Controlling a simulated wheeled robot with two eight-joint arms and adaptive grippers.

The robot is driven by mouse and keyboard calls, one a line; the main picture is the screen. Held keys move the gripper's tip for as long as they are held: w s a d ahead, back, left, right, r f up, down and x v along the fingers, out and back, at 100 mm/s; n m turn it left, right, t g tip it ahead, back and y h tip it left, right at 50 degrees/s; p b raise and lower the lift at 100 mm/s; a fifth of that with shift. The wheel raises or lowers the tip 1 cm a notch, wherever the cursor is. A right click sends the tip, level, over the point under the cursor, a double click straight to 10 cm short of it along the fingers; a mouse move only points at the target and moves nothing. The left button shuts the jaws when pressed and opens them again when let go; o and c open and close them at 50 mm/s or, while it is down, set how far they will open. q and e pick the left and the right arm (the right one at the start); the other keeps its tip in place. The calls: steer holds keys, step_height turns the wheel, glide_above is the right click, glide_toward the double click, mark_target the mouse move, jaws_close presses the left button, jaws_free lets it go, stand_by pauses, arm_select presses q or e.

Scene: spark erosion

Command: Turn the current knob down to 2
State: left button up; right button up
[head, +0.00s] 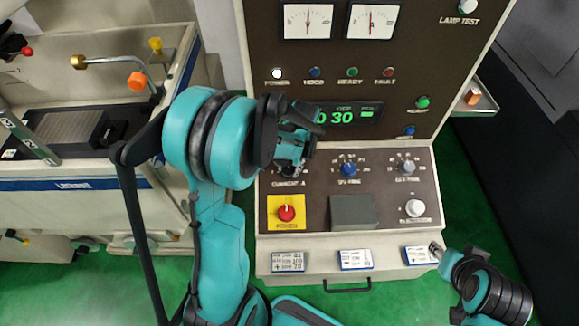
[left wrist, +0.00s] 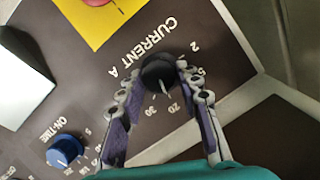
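The current knob (left wrist: 159,72) is black with a pale pointer line, under the "CURRENT A" label in the left wrist view. The line points between the 20 and 30 marks, nearer 20; the 2 mark is on the far right side of the scale. My left gripper (left wrist: 160,74) has one fingertip on each side of the knob, seemingly touching it. In the head view my left gripper (head: 292,150) reaches over the panel and mostly hides the knob. My right gripper (head: 437,249) is at the lower right, away from the knobs; its fingers are too small to read.
A blue on-time knob (left wrist: 65,150) stands beside the current knob. The green display (head: 345,116), partly hidden by my arm, shows "30".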

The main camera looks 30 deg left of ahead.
arm_select(q)
steer(key=shift+n, duration=0.3)
steer(key=n+b, duration=0.1)
steer(key=n, duration=0.1)
steer(key=n+h+b, duration=0.1)
steer(key=n, duration=0.1)
steer(key=shift+s+a+f+h, duration=0.1)
steer(key=shift+s+a+h, duration=0.1)
steer(key=shift+h, duration=0.1)
steer(key=n+b, duration=0.1)
steer(key=n, duration=0.1)
steer(key=n+t+h+b, duration=0.1)
steer(key=n, duration=0.2)
steer(key=shift+s+a+t, duration=0.1)
steer(key=shift+t, duration=0.2)
steer(key=n, duration=0.2)
steer(key=n+t+b, duration=0.1)
steer(key=n, duration=0.2)
steer(key=shift+s+n+t+h, duration=0.15)
steer(key=shift+n+t+h, duration=0.15)
steer(key=shift+h, duration=0.1)
steer(key=n, duration=0.2)
steer(key=n+t+b, duration=0.1)
steer(key=n, duration=0.2)
steer(key=shift+s+t+b, duration=0.15)
steer(key=shift+t+b, duration=0.15)
steer(key=shift+n, duration=0.3)
steer(key=o, duration=1.2)
steer(key=shift+c, duration=0.2)
